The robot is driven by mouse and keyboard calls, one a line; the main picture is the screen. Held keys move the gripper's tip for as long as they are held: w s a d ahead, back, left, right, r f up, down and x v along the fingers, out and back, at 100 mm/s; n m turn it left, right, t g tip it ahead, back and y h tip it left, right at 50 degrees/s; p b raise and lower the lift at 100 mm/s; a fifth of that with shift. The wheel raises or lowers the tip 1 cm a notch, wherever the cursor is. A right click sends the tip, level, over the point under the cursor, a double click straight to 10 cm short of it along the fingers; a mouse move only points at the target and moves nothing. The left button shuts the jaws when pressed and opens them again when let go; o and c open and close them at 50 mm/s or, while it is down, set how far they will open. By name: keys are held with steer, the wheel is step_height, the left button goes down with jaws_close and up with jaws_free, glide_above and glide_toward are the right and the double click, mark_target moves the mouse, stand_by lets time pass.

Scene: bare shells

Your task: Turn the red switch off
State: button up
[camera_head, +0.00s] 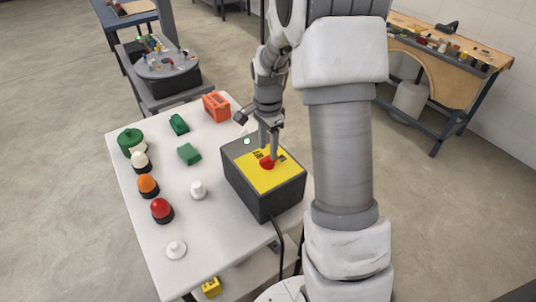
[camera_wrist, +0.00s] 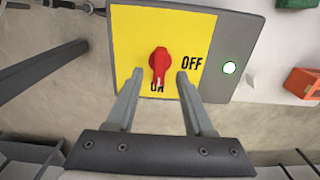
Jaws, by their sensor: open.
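The red switch (camera_wrist: 159,66) is a rotary knob on the yellow top plate (camera_wrist: 125,35) of a dark grey box. In the wrist view its pointer end aims down at the partly hidden "ON" label; "OFF" is printed to its right. It also shows in the head view (camera_head: 267,162) on the box (camera_head: 262,195). A lamp (camera_wrist: 230,68) beside the plate glows green-white. My gripper (camera_wrist: 157,78) is open, with one finger on each side of the knob's lower end. I cannot tell whether either finger touches it.
The box stands on a white table (camera_head: 222,240), a cable hanging from its front. To the left are a red dome button (camera_head: 161,208), an orange one (camera_head: 147,184), white knobs, green blocks and an orange block (camera_head: 216,106). Workbenches stand farther back.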

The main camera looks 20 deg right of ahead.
mark_target(268, 157)
steer(key=shift+f, duration=1.8)
jaws_close()
